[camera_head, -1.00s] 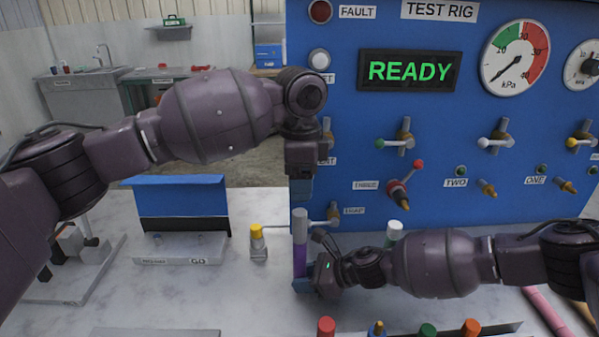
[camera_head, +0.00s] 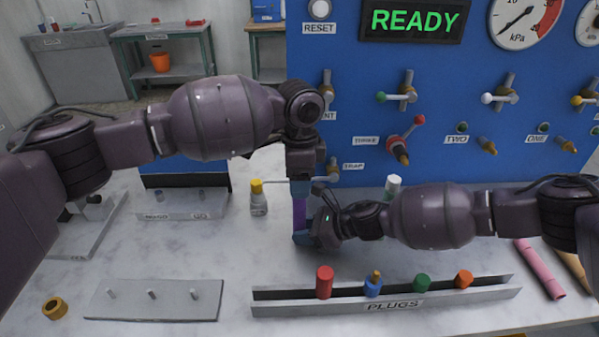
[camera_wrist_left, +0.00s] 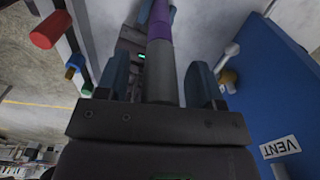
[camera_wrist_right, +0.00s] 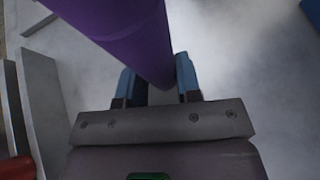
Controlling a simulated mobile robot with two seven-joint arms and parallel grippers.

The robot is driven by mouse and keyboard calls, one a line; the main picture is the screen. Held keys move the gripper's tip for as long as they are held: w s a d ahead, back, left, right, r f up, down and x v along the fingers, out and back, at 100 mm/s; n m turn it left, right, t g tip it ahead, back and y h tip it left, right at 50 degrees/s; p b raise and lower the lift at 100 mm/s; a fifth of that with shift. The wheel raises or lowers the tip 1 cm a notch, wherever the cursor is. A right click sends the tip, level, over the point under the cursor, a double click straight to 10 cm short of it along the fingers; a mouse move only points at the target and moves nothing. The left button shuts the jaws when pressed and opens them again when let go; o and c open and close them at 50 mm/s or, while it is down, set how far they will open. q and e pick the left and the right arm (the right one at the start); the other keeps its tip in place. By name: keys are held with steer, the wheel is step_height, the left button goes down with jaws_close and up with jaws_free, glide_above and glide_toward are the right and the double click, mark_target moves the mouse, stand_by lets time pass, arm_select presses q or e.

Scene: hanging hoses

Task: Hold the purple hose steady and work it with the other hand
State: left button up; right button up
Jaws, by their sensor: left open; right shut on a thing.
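The purple hose (camera_head: 299,212) stands upright in front of the blue test rig. My right gripper (camera_head: 303,238) is shut on its lower part. In the right wrist view the purple hose (camera_wrist_right: 130,35) runs down between the blue fingers (camera_wrist_right: 160,85). My left gripper (camera_head: 301,187) points down over the hose's top. In the left wrist view the hose's grey end (camera_wrist_left: 161,78) lies between the open fingers (camera_wrist_left: 160,85), with the purple part beyond it. In the head view that grey end is hidden by the left gripper.
The blue rig panel (camera_head: 345,130) with valves stands close behind. A yellow-capped bottle (camera_head: 258,200) is left of the hose. A PLUGS tray (camera_head: 400,304) with several coloured plugs lies in front, beside a grey pegged plate (camera_head: 150,312). A pink hose (camera_head: 540,268) lies at right.

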arm_select(q)
steer(key=c, duration=1)
steer(key=shift+c, duration=0.2)
steer(key=shift+r, duration=0.8)
steer(key=shift+r, duration=2.45)
steer(key=shift+r, duration=0.15)
steer(key=shift+r, duration=1.35)
arm_select(e)
steer(key=o, duration=0.8)
